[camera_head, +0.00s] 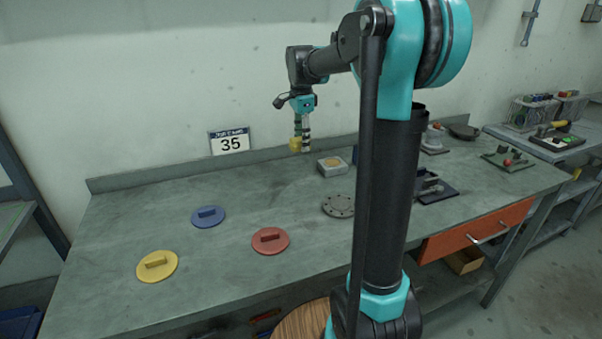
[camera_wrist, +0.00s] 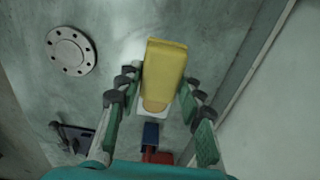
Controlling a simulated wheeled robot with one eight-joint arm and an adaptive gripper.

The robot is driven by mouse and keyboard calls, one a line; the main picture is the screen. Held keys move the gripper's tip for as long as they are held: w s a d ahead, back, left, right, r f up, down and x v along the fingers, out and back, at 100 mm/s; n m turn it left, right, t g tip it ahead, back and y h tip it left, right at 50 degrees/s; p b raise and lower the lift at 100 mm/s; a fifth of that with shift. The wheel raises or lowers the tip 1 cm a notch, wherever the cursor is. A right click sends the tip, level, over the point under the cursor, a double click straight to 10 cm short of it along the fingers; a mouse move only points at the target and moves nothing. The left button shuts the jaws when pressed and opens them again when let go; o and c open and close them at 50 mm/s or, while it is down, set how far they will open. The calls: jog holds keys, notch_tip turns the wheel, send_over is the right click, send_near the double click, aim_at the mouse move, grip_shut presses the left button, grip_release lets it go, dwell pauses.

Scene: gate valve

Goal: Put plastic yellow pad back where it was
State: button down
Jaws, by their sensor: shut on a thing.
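My gripper (camera_head: 301,146) is raised above the back of the workbench, left of the small box. It is shut on a yellow block, the yellow pad (camera_head: 295,144). In the wrist view the yellow pad (camera_wrist: 165,68) stands out between the two fingers of my gripper (camera_wrist: 161,84). A small pale box with a tan top (camera_head: 332,166) sits on the bench just right of the gripper. A pale-edged tan thing (camera_wrist: 154,107), probably this box, shows partly behind the pad in the wrist view.
Yellow (camera_head: 157,266), blue (camera_head: 208,216) and red (camera_head: 270,240) discs with handles lie on the workbench (camera_head: 130,210). A grey flange (camera_head: 339,205) lies right of them. A sign reading 35 (camera_head: 229,142) stands at the back. My arm hides part of the bench.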

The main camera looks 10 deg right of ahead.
aim_at(303, 179)
notch_tip(303, 179, down, 12)
jog(key=shift+f, duration=0.1)
dwell(0.4)
jog(key=c, duration=1)
grip_release()
jog(key=shift+f, duration=0.1)
notch_tip(303, 179, up, 12)
jog(key=shift+a+r, duration=0.1)
jog(key=shift+r, duration=0.05)
